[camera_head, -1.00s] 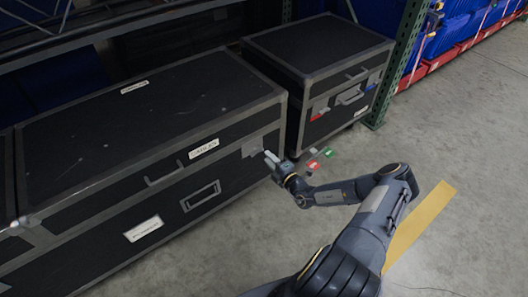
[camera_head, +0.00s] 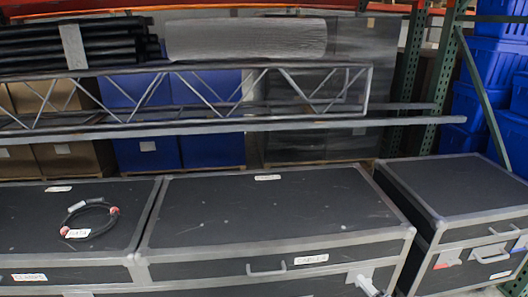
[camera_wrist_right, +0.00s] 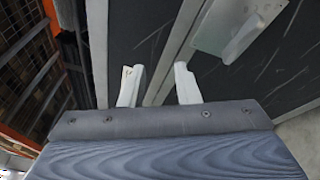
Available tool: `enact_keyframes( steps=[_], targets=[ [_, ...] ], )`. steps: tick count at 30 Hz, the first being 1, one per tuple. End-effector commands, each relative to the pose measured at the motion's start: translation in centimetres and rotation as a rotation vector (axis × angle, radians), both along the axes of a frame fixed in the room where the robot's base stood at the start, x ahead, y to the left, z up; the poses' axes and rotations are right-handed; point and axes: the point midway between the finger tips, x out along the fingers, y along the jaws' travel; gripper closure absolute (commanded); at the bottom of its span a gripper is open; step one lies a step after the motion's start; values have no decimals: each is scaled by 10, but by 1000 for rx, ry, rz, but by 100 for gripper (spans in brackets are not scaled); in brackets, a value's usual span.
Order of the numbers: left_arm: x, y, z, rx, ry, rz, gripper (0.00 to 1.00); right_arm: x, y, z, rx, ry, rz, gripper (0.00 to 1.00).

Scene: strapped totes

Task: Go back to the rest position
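My right gripper (camera_head: 368,285) shows at the bottom edge of the head view, in front of the middle black case (camera_head: 270,210). In the right wrist view its two pale fingers (camera_wrist_right: 157,80) stand apart with nothing between them. Behind them are a dark case surface and a metal edge strip (camera_wrist_right: 178,50). A metal latch plate (camera_wrist_right: 225,25) is at upper right, close to the right finger; I cannot tell if they touch. My left gripper is not in view.
A left black case (camera_head: 25,210) carries a coiled black cable (camera_head: 112,220) with a white tag. A smaller black case (camera_head: 465,190) stands at the right. Behind are a metal truss (camera_head: 250,123), blue bins (camera_head: 500,90) and a green rack post (camera_head: 410,75).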

Motion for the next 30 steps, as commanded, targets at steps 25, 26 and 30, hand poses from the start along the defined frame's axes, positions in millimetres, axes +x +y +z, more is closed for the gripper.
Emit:
enact_keyframes(
  steps=[25, 26, 30],
  targets=[
    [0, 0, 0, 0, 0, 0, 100, -248, 161, 234, -2159, -1420, 1395, 71],
    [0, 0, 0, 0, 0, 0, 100, -255, 159, 235, -2206, -1461, 1418, 71],
    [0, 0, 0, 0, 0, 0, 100, -281, 150, 238, 2231, 1517, -1390, 71]
  ],
)
